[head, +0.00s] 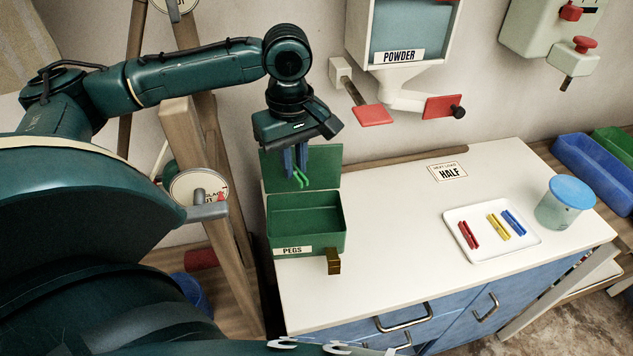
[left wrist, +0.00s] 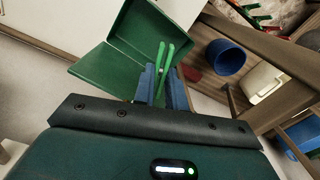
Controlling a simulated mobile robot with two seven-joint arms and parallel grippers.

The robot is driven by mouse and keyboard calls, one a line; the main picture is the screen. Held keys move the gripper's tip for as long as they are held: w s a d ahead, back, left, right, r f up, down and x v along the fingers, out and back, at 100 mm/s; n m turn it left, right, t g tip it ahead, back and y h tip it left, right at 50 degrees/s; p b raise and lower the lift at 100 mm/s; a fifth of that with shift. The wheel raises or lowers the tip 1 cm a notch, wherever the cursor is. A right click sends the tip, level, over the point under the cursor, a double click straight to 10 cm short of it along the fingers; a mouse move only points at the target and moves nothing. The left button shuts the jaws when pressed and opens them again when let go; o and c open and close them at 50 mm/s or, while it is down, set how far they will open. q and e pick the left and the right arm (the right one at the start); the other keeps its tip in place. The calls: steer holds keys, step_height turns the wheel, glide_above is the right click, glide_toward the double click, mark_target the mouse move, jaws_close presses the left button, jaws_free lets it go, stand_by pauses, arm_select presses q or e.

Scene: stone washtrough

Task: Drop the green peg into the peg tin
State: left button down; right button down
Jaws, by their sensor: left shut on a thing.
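The peg tin (head: 308,238) is a green open box with a raised green lid (head: 325,165) and a "PEGS" label, standing at the left end of the white counter. My left gripper (head: 297,168) points down above the back of the tin, in front of the raised lid. It is shut on the green peg (head: 299,180), which hangs below the fingers. My right gripper is not in view.
A white tray (head: 463,214) holds red, yellow and blue pegs. A jar with a blue lid (head: 572,192) stands right of it. A "HALF" card (head: 447,171) lies near the wall, below the powder dispenser (head: 398,55). The counter between tin and tray is clear.

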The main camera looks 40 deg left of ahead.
arm_select(q)
steer(key=shift+w+a+f, duration=0.2)
steer(key=shift+a+f, duration=0.05)
steer(key=shift+f, duration=0.4)
steer(key=shift+s+d+f, duration=0.1)
steer(key=shift+f, duration=2.75)
steer(key=c, duration=1.4)
jaws_free()
steer(key=shift+o, duration=0.2)
steer(key=shift+r, duration=0.1)
